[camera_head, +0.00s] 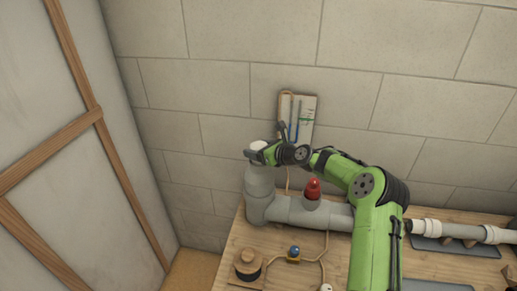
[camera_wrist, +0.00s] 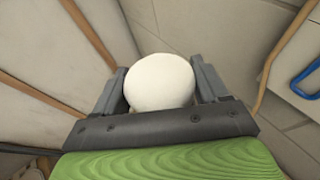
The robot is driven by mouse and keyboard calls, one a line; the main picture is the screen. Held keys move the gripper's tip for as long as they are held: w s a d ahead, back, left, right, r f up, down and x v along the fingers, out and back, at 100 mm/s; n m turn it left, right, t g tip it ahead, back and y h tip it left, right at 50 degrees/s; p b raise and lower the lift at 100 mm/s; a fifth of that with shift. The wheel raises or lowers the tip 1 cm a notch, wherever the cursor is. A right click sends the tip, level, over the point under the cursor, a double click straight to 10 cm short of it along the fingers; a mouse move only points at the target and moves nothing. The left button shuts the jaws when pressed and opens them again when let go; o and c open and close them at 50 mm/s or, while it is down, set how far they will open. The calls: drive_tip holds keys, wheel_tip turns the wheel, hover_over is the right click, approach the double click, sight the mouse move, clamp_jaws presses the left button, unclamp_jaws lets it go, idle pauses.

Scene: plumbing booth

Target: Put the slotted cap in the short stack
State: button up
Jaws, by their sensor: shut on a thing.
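A white round cap (camera_head: 258,145) sits between the fingers of my gripper (camera_head: 262,152) at the upper left of the bench. In the wrist view the white cap (camera_wrist: 160,82) fills the space between the two dark fingers of my gripper (camera_wrist: 160,76). Its visible face is smooth, and no slot shows. Directly below it in the head view is an upright grey pipe (camera_head: 259,183), which looks like the short stack. The cap is at or just above its top. The pipe's mouth is hidden, so I cannot tell whether they touch.
A grey horizontal pipe (camera_head: 283,210) runs right from the upright pipe, with a red fitting (camera_head: 313,189) on top. A round wood-and-black piece (camera_head: 248,264) and a blue-topped valve (camera_head: 294,253) are in front. White pipes (camera_head: 455,230) lie right. A board (camera_head: 300,112) hangs behind.

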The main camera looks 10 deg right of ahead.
drive_tip(key=shift+f, duration=0.2)
drive_tip(key=o, duration=1.3)
drive_tip(key=shift+c, duration=0.2)
drive_tip(key=v, duration=1.5)
drive_tip(key=shift+s, duration=0.35)
drive_tip(key=shift+d+r, duration=0.1)
drive_tip(key=shift+d, duration=0.05)
